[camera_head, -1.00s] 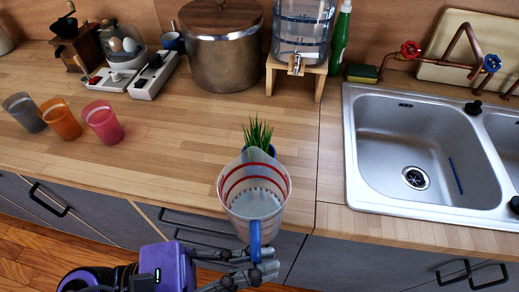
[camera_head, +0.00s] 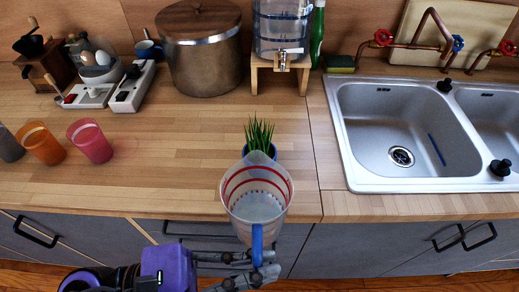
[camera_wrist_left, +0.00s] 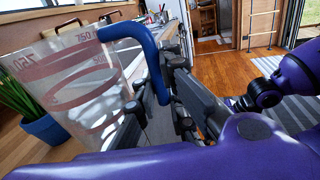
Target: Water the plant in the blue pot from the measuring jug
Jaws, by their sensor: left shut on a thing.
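The measuring jug (camera_head: 256,205) is clear with red rings and a blue handle, and some clear liquid shows inside it. My left gripper (camera_head: 262,268) is shut on the blue handle and holds the jug upright, in front of the counter edge. In the left wrist view the jug (camera_wrist_left: 85,85) and its handle (camera_wrist_left: 150,60) show close up. The plant (camera_head: 259,135) has spiky green leaves and stands on the counter just behind the jug. Its blue pot (camera_head: 270,150) is partly hidden by the jug; the pot also shows in the left wrist view (camera_wrist_left: 45,130). My right gripper is not in view.
A sink (camera_head: 400,130) lies to the right. A large metal pot (camera_head: 203,60) and a water dispenser (camera_head: 281,30) stand at the back. Cups, including a pink one (camera_head: 90,141), stand at the left. Counter left of the plant is clear.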

